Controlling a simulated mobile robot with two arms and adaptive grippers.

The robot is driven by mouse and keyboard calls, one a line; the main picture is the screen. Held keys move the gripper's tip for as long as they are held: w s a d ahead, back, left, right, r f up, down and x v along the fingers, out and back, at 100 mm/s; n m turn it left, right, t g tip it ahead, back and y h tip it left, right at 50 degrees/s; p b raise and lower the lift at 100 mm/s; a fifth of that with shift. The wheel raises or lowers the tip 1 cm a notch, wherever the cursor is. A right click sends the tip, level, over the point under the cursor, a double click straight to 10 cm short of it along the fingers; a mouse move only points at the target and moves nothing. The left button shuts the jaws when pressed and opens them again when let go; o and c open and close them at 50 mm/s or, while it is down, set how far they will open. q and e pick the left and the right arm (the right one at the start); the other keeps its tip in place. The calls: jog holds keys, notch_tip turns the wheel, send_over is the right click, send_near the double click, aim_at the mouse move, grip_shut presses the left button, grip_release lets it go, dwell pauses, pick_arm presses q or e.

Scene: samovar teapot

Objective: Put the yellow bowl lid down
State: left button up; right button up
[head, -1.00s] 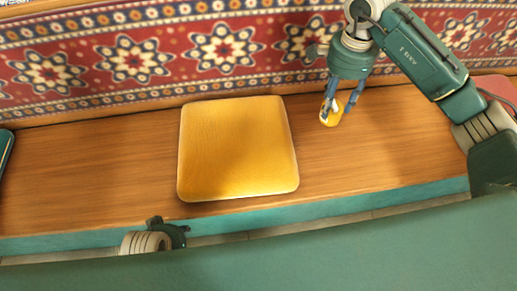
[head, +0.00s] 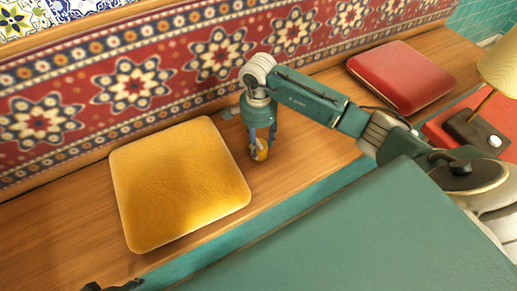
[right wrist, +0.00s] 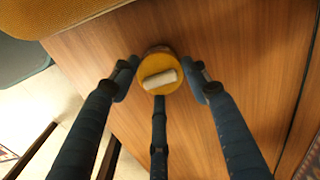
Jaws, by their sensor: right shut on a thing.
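The yellow bowl lid (head: 261,155) is small and round. In the right wrist view the lid (right wrist: 150,68) shows its yellow top with a pale, bar-like knob. My right gripper (head: 260,147) points down over the wooden bench, just right of the yellow cushion, and is shut on the lid. In the right wrist view its fingers (right wrist: 161,88) close around the lid from both sides and from below in the picture. Whether the lid touches the bench cannot be told. No bowl can be made out.
The yellow cushion (head: 178,185) lies on the wooden bench (head: 310,125). A red cushion (head: 400,77) lies farther right, near a lamp (head: 500,68). A patterned wall covering (head: 130,85) runs along the back.

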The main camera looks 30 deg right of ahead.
aim_at(259, 149)
jog(key=f, duration=0.4)
jog(key=shift+s+b, duration=0.25)
jog(key=shift+b, duration=0.1)
jog(key=c, duration=0.4)
jog(key=o, duration=1.5)
jog(key=shift+f, duration=0.15)
jog(key=shift+w, duration=0.15)
jog(key=shift+r, duration=0.2)
